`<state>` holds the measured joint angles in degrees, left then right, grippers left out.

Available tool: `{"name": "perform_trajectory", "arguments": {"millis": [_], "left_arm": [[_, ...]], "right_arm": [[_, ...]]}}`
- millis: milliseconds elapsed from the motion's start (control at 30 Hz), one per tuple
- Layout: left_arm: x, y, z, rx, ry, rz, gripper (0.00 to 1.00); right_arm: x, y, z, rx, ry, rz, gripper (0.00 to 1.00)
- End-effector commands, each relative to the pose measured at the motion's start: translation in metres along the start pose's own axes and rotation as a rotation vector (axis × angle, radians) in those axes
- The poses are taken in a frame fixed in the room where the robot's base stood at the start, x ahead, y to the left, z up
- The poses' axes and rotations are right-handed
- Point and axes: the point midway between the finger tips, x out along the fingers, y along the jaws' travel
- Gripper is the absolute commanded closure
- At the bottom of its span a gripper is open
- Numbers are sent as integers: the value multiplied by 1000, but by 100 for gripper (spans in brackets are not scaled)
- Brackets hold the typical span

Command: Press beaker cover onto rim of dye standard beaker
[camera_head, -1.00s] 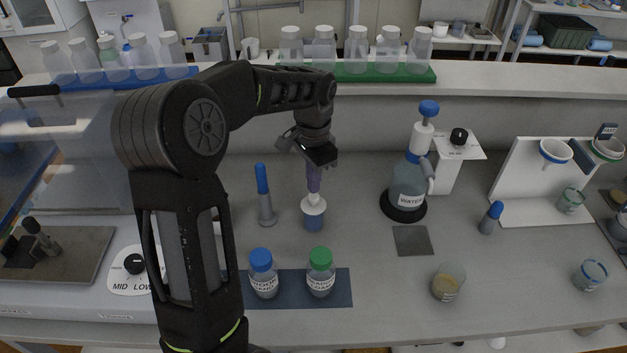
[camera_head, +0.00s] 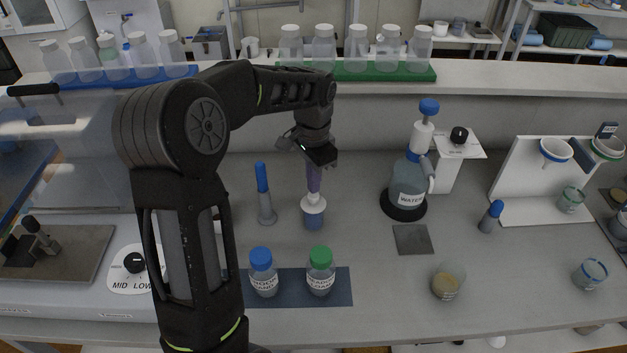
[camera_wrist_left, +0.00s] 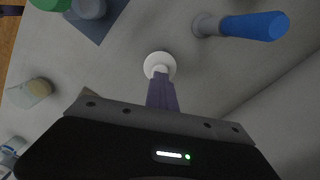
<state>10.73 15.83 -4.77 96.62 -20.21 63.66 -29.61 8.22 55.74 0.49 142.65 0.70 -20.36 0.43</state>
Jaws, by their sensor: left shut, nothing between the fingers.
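The dye standard beaker (camera_head: 313,223), small and holding blue liquid, stands on the bench in the middle of the head view. The white beaker cover (camera_head: 313,206) sits on top of its rim, with a narrow raised middle. The cover also shows as a white disc in the left wrist view (camera_wrist_left: 158,62), where it hides the beaker. My left gripper (camera_head: 313,191) points down directly over the cover, its purple fingers shut and empty. Its tips are at the cover's raised middle; I cannot tell whether they touch. The cover looks level. My right gripper is not in view.
A blue-handled tool (camera_head: 264,195) stands just left of the beaker. Blue-capped (camera_head: 263,276) and green-capped (camera_head: 320,275) bottles stand in front on a dark mat (camera_head: 342,288). A water bottle (camera_head: 407,184) stands to the right. A beaker of tan material (camera_head: 447,284) is at front right.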

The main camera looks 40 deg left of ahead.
Motion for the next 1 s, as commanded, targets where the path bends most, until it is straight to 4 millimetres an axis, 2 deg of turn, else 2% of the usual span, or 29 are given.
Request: {"name": "perform_trajectory", "arguments": {"millis": [400, 1000], "left_arm": [[-9, 0, 0, 0, 0, 0, 100], [-9, 0, 0, 0, 0, 0, 100]], "right_arm": [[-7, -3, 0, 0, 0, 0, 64], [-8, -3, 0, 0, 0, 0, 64]]}}
